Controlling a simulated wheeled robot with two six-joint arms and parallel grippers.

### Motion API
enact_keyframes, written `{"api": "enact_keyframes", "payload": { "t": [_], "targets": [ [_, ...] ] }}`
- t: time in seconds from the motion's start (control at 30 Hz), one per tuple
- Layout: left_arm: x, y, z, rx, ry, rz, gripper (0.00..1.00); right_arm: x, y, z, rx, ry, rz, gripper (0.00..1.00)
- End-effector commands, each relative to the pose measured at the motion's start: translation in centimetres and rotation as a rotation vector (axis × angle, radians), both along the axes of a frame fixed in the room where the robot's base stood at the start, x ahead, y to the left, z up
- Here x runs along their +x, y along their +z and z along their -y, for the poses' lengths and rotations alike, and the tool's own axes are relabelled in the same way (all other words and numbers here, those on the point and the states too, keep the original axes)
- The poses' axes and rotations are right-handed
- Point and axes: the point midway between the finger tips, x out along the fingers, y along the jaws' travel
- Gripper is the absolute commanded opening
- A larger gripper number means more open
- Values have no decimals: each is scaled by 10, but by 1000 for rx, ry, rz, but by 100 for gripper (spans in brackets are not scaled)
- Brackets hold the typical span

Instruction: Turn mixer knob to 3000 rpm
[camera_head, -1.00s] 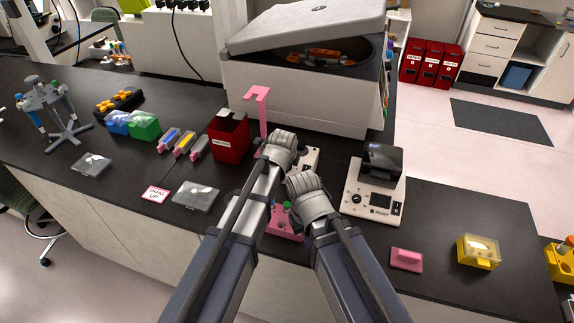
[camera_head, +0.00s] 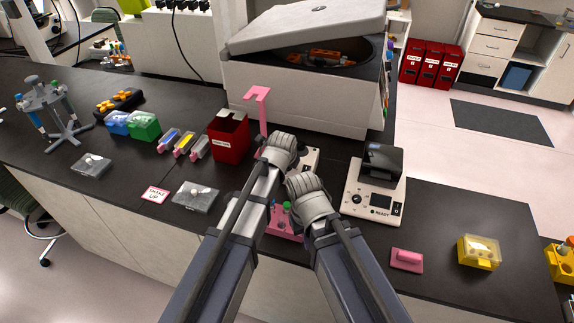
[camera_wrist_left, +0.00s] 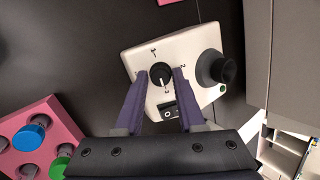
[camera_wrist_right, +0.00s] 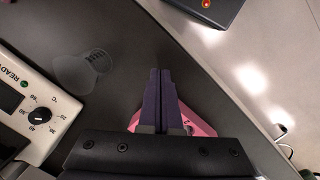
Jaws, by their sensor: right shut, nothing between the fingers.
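The mixer is a small white box (camera_wrist_left: 195,50) with a round black knob (camera_wrist_left: 160,73), a black rubber cup at its side and a rocker switch. The knob's white pointer line aims at the 3 mark. My left gripper (camera_wrist_left: 160,72) has one finger on each side of the knob, apparently against it. In the head view the left gripper (camera_head: 280,146) hides most of the mixer (camera_head: 312,158). My right gripper (camera_wrist_right: 160,72) is shut and empty, in the air beside the left one; it shows in the head view too (camera_head: 302,182).
A white heater unit (camera_head: 355,208) with a display stands right of my right gripper. A pink rack (camera_head: 283,228) with coloured caps lies below my grippers. A pink stand (camera_head: 262,108), a red bin (camera_head: 228,142) and a large centrifuge (camera_head: 290,90) stand behind.

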Motion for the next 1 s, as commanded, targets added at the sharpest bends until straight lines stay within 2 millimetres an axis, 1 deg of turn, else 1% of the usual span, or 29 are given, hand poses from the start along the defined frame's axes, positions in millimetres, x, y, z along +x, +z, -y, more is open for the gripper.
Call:
{"api": "enact_keyframes", "payload": {
  "t": [0.03, 0.17, 0.2, 0.43, 0.57, 0.77, 1.0],
  "targets": [
    [0, 0, 0, 0, 0, 0, 45, 0, 0, 0, 0, 0, 0, 0],
    [0, 0, 0, 0, 0, 1, 60, 0, 0, 0, 0, 0, 0, 0],
    [0, 0, 0, 0, 0, 1, 62, 0, 0, 0, 0, 0, 0, 0],
    [1, 1, 0, 0, 0, 2, 62, 0, 0, 0, 0, 0, 0, 0],
    [-2, 5, 0, 0, 0, 2, 62, 0, 4, 0, 0, 0, 0, 0],
    [-11, 22, -1, 0, 0, 2, 62, 0, 21, 0, 0, 1, 0, 0],
    [-29, 52, -4, 0, 0, 1, 62, 0, 52, 0, 0, 2, 0, 0]
  ]
}}
